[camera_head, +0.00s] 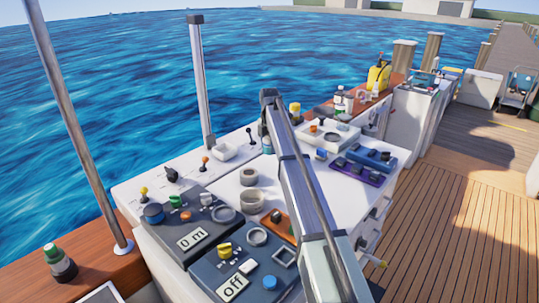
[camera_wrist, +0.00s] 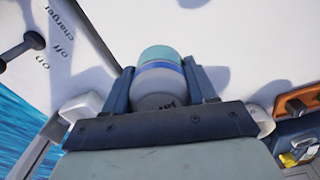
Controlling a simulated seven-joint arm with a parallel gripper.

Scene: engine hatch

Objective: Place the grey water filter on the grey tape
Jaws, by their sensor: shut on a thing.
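My gripper (camera_wrist: 159,70) is shut on a grey cylinder with a blue band and a teal end, apparently the grey water filter (camera_wrist: 160,86). One finger is on each side of it. In the head view its teal part shows at the end of my arm (camera_head: 267,147), low over or at the white top; I cannot tell whether it touches. Two grey ring-shaped things stand nearer the camera on the white top: a taller one (camera_head: 252,201) and a smaller one (camera_head: 249,177). Either may be the grey tape. Both are apart from the filter.
Dark control panels (camera_head: 193,238) with knobs lie at the front left. A white bowl (camera_head: 223,151) and small levers stand at the back left. Blue and purple boxes (camera_head: 370,156) lie to the right. A tall post (camera_head: 201,85) rises at the back. My arm hides part of the top.

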